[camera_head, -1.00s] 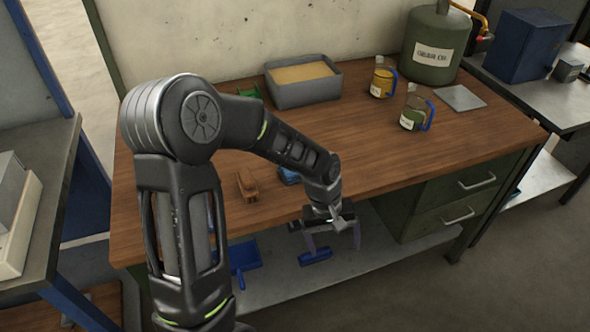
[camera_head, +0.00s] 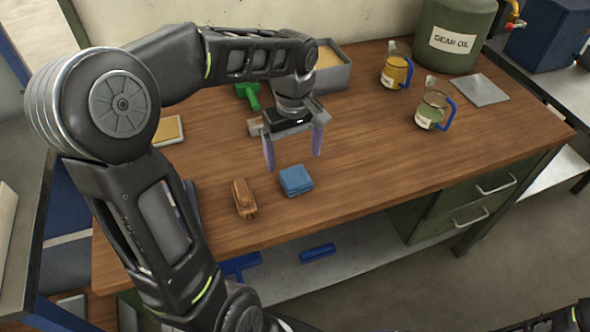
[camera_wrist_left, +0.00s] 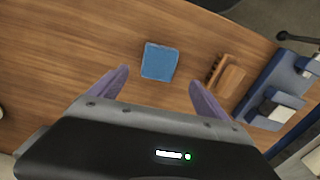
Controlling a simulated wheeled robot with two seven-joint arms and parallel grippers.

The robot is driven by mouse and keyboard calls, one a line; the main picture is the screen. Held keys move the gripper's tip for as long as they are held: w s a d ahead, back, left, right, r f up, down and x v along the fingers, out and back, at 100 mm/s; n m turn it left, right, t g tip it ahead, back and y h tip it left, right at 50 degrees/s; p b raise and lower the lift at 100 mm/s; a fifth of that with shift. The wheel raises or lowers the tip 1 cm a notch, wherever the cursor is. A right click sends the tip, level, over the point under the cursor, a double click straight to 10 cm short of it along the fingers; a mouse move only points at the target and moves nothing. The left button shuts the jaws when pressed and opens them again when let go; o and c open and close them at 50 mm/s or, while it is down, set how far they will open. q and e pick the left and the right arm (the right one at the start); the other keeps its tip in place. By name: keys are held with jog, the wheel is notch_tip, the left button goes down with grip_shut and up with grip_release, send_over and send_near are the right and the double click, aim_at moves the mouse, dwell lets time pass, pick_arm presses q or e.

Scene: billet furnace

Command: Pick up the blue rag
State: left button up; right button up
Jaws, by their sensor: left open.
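The blue rag (camera_head: 296,180) is a small folded square lying on the wooden workbench (camera_head: 400,170) near its front edge. In the left wrist view the blue rag (camera_wrist_left: 160,61) lies ahead of the fingers, between their lines. My left gripper (camera_head: 293,160) is open and empty, with two purple fingers pointing down. It hangs above the bench, a little behind the rag in the head view, and does not touch it. It also shows in the left wrist view (camera_wrist_left: 160,85). My right gripper cannot be made out; only a dark piece of arm shows at the bottom right corner.
A wooden brush (camera_head: 244,199) lies just left of the rag. A green tool (camera_head: 250,94), a grey bin (camera_head: 335,75) and two jugs, one yellow (camera_head: 396,72) and one clear (camera_head: 431,111), stand farther back. The bench right of the rag is clear.

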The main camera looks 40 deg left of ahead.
aim_at(295, 176)
pick_arm(q)
jog(key=shift+s+d, duration=0.15)
jog(key=shift+f, duration=1.3)
jog(key=shift+f+p, duration=0.45)
jog(key=shift+f, duration=0.05)
notch_tip(295, 176, down, 4)
jog(key=shift+d+f+p, duration=0.1)
jog(key=shift+p, duration=0.3)
jog(key=c, duration=1.5)
jog(key=shift+o, duration=0.2)
